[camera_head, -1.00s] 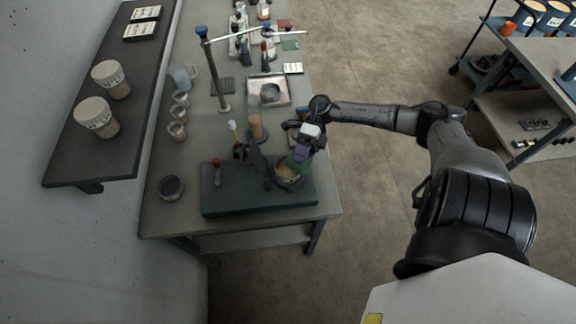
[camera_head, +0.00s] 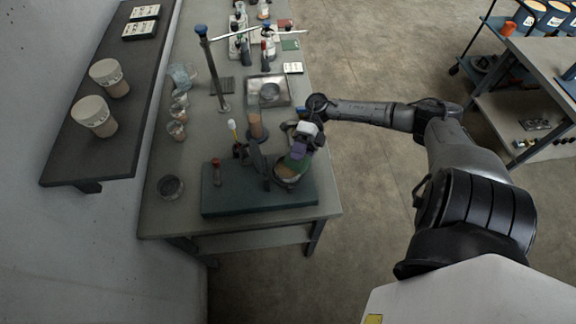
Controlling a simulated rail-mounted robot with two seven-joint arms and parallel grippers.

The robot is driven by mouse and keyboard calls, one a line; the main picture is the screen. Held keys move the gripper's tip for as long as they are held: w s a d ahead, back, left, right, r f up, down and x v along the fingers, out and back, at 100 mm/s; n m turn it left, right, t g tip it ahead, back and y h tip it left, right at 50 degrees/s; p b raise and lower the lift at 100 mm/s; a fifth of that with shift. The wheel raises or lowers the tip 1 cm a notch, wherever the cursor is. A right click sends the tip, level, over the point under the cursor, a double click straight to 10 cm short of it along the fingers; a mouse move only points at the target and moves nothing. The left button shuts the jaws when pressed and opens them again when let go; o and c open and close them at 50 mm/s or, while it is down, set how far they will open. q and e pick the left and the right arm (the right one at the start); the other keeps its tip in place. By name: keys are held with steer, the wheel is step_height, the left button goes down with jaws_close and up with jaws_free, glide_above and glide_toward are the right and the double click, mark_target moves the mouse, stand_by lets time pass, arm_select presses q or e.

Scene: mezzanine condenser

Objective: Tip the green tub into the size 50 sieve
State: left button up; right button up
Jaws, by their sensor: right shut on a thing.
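My right gripper (camera_head: 302,146) is shut on the green tub (camera_head: 297,163) and holds it tilted over a dark round sieve-like vessel (camera_head: 279,183) at the right of the dark green mat. Tan material shows at the tub's lower edge and in the vessel's mouth. The gripper hides part of the tub. I cannot read a size mark on the vessel, so I cannot tell if it is the size 50 sieve. My left gripper is not in view.
The dark green mat (camera_head: 235,201) lies at the bench's near end. A stand with an orange-brown cylinder (camera_head: 256,127) is close to the gripper. A grey round dish (camera_head: 171,187) sits left of the mat. A metal tray (camera_head: 282,99) and a tall post (camera_head: 214,75) stand farther back.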

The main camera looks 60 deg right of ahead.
steer(key=shift+w+d+f+m+b, duration=0.1)
steer(key=shift+w+f+m+b, duration=0.1)
steer(key=shift+f+m+b, duration=0.3)
steer(key=shift+w+g+b, duration=0.1)
steer(key=shift+g+b, duration=0.2)
steer(key=shift+b, duration=0.1)
steer(key=shift+w, duration=0.1)
stand_by(0.8)
steer(key=shift+w+r+m+g+y+b, duration=0.1)
steer(key=shift+w+m+g+y+b, duration=0.15)
steer(key=shift+m+y+b, duration=0.2)
